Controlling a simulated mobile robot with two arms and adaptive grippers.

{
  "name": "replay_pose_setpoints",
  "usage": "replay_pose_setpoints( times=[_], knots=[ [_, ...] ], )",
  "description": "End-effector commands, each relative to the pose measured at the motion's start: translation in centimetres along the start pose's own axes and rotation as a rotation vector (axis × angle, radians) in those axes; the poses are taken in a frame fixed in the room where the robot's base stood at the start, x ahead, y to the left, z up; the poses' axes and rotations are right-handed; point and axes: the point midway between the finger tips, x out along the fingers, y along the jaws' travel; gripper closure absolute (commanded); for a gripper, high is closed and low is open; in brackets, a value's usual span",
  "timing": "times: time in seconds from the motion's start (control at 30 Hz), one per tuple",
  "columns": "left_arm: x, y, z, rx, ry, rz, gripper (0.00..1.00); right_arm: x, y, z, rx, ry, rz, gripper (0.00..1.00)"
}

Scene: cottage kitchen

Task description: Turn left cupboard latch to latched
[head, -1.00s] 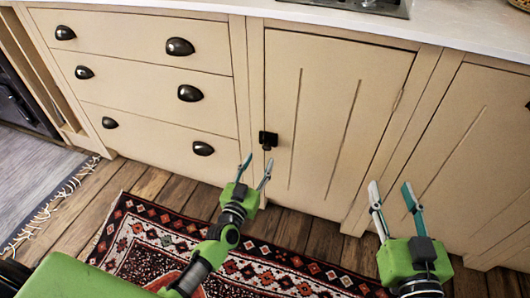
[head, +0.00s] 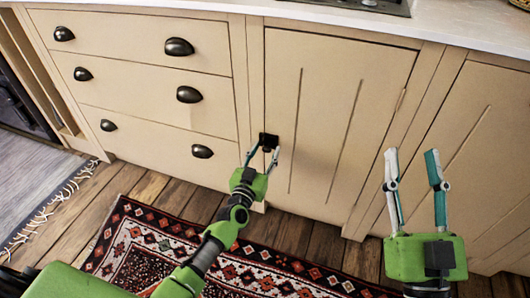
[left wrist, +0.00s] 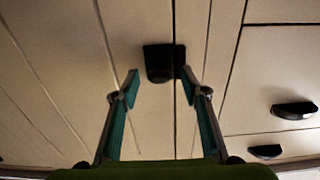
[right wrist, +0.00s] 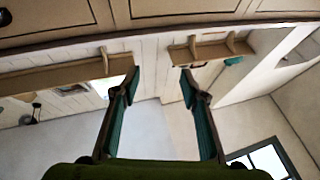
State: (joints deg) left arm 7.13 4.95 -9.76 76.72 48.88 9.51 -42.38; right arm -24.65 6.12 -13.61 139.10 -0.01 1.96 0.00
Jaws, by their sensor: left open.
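The left cupboard latch (head: 268,141) is a small black piece at the left edge of the cream cupboard door (head: 320,120). The door looks closed. In the left wrist view the latch (left wrist: 160,62) is a dark block straight ahead, between and just beyond the fingertips. My left gripper (head: 263,156) is open, with its fingertips close to the latch on either side; I cannot tell whether they touch it. My right gripper (head: 411,152) is open and empty in front of the cupboard front to the right. It also shows open in the right wrist view (right wrist: 158,75).
Cream drawers (head: 140,90) with black cup handles (head: 179,47) are left of the door. A pale worktop (head: 440,25) runs above. A patterned rug (head: 270,265) lies on the wooden floor (head: 310,238). Open space lies between my two grippers.

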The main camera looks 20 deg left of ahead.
Motion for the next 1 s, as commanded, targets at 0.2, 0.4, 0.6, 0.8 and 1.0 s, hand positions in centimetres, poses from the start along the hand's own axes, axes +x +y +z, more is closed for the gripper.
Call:
replay_pose_setpoints(
  times=[0.2,0.4,0.6,0.8,1.0],
  knots=[
    [0.0,0.0,0.0,0.0,0.0,0.0,0.98,0.0,0.0,0.0,0.0,-0.001,0.0,0.6],
    [0.0,0.0,0.0,-0.006,0.0,0.0,0.98,0.0,0.0,0.1,0.0,-0.003,0.0,0.6],
    [0.0,0.0,0.0,-0.063,0.0,0.0,0.98,0.0,0.0,0.3,0.0,-0.014,0.0,0.6],
    [0.0,-0.1,0.0,-0.191,-0.001,0.0,0.98,0.1,0.1,0.7,-0.001,-0.035,0.001,0.6],
    [0.0,-0.2,0.1,-0.373,-0.001,0.0,0.98,0.0,0.2,1.2,-0.003,-0.057,0.004,0.6]
  ],
)
